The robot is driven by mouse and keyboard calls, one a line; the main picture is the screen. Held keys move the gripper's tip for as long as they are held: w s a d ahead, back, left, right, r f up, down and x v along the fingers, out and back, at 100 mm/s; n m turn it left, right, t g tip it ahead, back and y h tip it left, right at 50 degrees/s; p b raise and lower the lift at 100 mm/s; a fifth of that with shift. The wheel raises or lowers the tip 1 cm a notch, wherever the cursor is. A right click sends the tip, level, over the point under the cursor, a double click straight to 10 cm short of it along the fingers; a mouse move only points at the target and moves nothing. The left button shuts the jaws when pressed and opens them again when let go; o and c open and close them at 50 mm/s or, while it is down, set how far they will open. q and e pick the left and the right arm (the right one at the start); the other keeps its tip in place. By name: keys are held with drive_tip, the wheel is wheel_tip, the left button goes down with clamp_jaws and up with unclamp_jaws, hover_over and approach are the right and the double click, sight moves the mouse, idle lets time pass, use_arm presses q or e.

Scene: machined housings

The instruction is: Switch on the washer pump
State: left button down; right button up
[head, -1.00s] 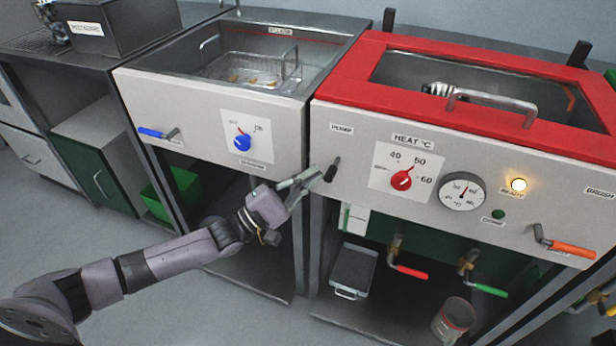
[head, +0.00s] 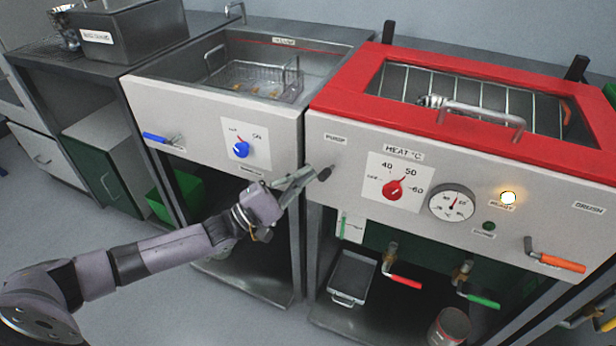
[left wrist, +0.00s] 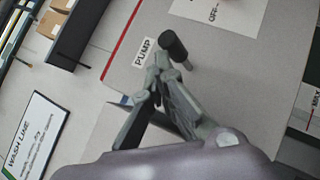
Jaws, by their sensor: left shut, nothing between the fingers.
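The washer is the unit with the red-framed top (head: 340,85) and a pale front panel. Its black pump lever (head: 325,174) sticks out at the panel's left end, below the PUMP label (head: 335,138). The lever's dark grip (left wrist: 173,46) shows large in the left wrist view, beside the PUMP label (left wrist: 144,52). My left gripper (head: 309,172) is shut and empty, its fingertips close beside the lever on its left. In the left wrist view the fingertips (left wrist: 160,68) meet just below the grip; I cannot tell whether they touch it. My right gripper is not in view.
Right of the lever are the red heat dial (head: 393,190), a gauge (head: 452,203), a lit ready lamp (head: 508,198) and an orange-handled lever (head: 556,262). Below hang red (head: 404,281) and green (head: 484,299) valve handles. A basin unit with a blue knob (head: 240,150) adjoins on the left.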

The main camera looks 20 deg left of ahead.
use_arm(q)
drive_tip(key=shift+d+r, duration=0.1)
drive_tip(key=v, duration=1.2)
idle(0.4)
